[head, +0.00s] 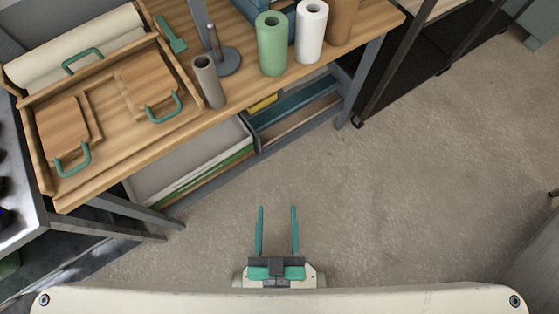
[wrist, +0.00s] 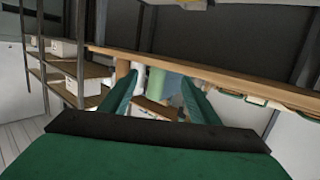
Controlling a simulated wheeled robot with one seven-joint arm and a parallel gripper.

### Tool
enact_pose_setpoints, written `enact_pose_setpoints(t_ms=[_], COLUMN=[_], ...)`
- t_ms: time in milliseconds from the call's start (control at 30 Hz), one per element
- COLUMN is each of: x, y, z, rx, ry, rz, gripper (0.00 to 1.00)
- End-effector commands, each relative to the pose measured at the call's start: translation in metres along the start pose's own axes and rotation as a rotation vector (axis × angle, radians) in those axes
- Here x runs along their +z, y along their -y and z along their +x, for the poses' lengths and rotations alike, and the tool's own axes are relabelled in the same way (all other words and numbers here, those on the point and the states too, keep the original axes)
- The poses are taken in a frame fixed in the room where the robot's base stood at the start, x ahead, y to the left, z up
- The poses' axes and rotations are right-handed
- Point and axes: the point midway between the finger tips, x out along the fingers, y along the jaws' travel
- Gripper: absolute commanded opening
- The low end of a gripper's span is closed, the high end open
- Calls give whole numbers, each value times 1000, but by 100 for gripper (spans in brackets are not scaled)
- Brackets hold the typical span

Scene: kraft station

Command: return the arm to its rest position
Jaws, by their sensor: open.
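My gripper (head: 277,208) is at the bottom centre of the head view, close in front of my own pale body. Its two teal fingers are parallel and apart, with nothing between them, over bare floor. In the wrist view the open fingers (wrist: 158,98) point toward the wooden workbench, which lies beyond them. The gripper touches nothing that I can see.
A wooden workbench (head: 130,165) stands at the upper left, with a tray of lidded wooden compartments. Green (head: 271,45), white (head: 311,30) and brown (head: 342,22) rolls and a grey cylinder (head: 208,82) stand on it. The floor (head: 410,190) to the right is clear.

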Motion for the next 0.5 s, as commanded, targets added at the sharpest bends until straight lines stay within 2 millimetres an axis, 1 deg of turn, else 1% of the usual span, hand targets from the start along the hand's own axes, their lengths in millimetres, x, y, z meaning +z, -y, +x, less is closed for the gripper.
enact_pose_setpoints(t_ms=[33, 133, 500], x=[6, 12, 13], y=[-3, -6, -6], z=[-7, -13, -14], rx=[1, 2, 3], ry=[28, 58, 62], rz=[11, 26, 30], gripper=[56, 56, 56])
